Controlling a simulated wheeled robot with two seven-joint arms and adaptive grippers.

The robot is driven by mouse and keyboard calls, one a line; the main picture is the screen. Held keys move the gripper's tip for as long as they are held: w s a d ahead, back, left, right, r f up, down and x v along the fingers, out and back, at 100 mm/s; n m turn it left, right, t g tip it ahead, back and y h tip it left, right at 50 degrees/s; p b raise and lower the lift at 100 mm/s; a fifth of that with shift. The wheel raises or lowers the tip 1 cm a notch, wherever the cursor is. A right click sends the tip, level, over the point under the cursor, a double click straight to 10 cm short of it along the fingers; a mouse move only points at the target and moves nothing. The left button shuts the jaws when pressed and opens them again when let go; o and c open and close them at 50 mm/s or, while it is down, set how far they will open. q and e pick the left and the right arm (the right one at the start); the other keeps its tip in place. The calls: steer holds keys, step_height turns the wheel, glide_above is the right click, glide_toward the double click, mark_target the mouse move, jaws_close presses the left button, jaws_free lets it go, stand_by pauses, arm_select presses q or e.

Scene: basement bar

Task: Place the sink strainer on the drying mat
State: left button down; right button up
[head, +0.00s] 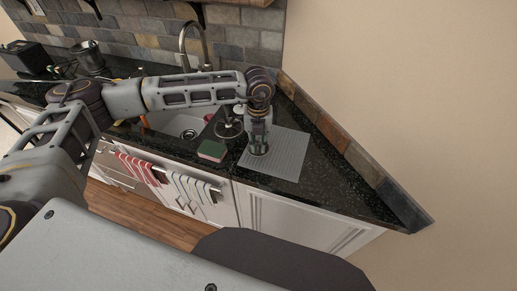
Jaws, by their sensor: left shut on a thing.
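The drying mat (288,158) is a light grey ribbed sheet lying flat on the black countertop, right of the sink. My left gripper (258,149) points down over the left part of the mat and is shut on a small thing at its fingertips. That thing is mostly hidden by the fingers; it appears to be the sink strainer. I cannot tell whether it touches the mat. My right gripper is not in view.
A green and red sponge (212,150) lies left of the mat. A round dark wire item (229,129) stands behind it. The countertop (335,185) right of the mat is clear, up to a tiled wall edge.

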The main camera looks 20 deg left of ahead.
mark_target(258, 148)
arm_select(q)
steer(key=shift+f, duration=0.3)
step_height(258, 148, down, 2)
steer(key=shift+f+p, duration=0.25)
steer(key=shift+p, duration=0.05)
steer(key=shift+f, duration=0.3)
steer(key=shift+f, duration=0.15)
steer(key=c, duration=1.4)
jaws_free()
